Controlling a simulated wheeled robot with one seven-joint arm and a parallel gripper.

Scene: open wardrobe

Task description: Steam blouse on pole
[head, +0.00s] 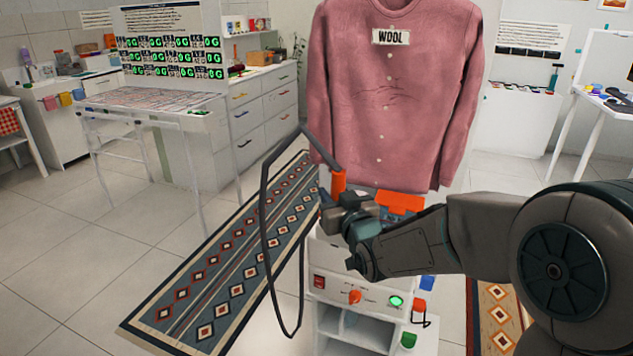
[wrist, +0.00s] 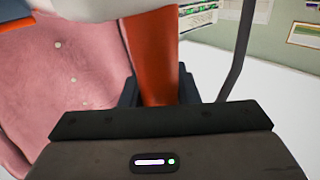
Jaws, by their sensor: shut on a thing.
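A pink blouse (head: 392,100) with a "WOOL" label (head: 391,37) hangs upright in the middle of the head view. Creases show on its chest. Its pole is hidden. My gripper (head: 342,200) is shut on the orange handle (head: 339,182) of the steamer, low at the blouse's left side. In the wrist view the orange handle (wrist: 153,50) rises between the jaws, with the blouse (wrist: 60,85) to its left. A pale part of the steamer head (wrist: 90,8) crosses the top. A dark hose (head: 264,215) loops down left. I cannot tell whether the steamer head touches the cloth.
The steamer's white base unit (head: 345,290) stands below the blouse, with a red switch (head: 319,282), an orange knob (head: 354,297) and a lit green button (head: 396,301). A patterned rug (head: 235,265) lies left. A white table (head: 150,98) and drawers (head: 265,100) stand behind. Floor at left is clear.

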